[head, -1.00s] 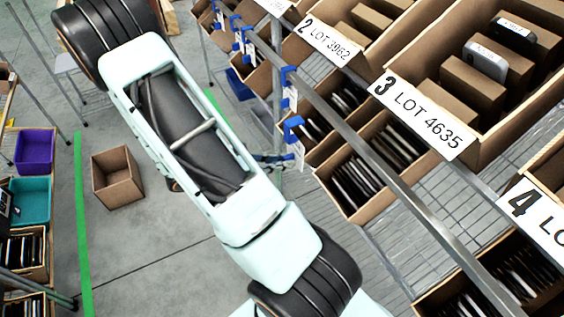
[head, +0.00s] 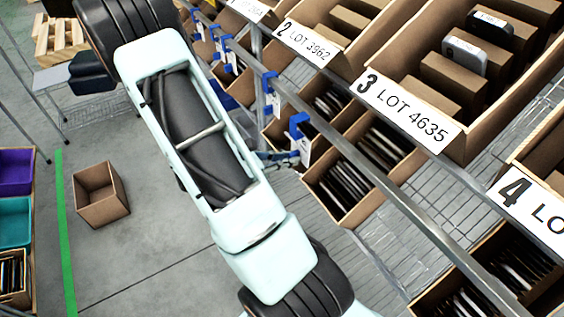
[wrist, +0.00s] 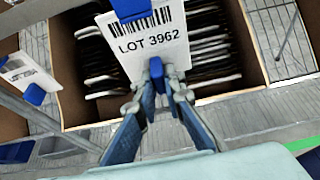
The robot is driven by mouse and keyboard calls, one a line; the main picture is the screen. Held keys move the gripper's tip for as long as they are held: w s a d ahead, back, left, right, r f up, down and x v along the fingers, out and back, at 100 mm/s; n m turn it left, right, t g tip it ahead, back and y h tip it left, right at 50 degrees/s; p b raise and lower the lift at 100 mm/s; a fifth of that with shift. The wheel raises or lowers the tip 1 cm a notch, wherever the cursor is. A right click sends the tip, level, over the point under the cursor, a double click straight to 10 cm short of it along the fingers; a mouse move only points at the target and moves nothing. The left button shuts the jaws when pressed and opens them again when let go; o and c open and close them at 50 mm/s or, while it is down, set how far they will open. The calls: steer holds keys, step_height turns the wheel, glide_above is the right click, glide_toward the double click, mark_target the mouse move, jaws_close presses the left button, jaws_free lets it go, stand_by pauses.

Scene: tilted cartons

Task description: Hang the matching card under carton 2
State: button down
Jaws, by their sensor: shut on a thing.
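A white card printed "LOT 3962" (wrist: 150,38) with a barcode is in front of my gripper (wrist: 162,88) in the wrist view. My gripper is shut on the card's lower edge, at a small blue piece. A blue hook (wrist: 130,8) is at its top. In the head view the card (head: 305,150) and its hook (head: 298,122) are close to the front rail (head: 345,148); I cannot tell whether they touch it. Carton 2 has the label "2 LOT 3962" (head: 308,43), farther back than the card. My arm partly hides the fingers in the head view.
Another hooked card (head: 271,98) hangs on the rail between my card and carton 2's end, with several more farther left. Carton 3's label reads "LOT 4635" (head: 410,107). Open boxes with dark thin items (head: 350,185) stand below. A brown box (head: 100,194) is on the floor.

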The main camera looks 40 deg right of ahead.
mark_target(300, 152)
steer(key=shift+s+d, duration=0.25)
steer(key=shift+d, duration=0.65)
steer(key=shift+s+d, duration=0.25)
steer(key=shift+d, duration=0.7)
steer(key=shift+s+d, duration=0.25)
steer(key=shift+d, duration=0.65)
steer(key=shift+f+b, duration=0.8)
steer(key=shift+b, duration=0.15)
steer(key=c, duration=1.9)
jaws_free()
steer(key=shift+c, duration=0.2)
steer(key=shift+w+a, duration=0.1)
steer(key=v, duration=1.2)
steer(key=shift+f, duration=0.1)
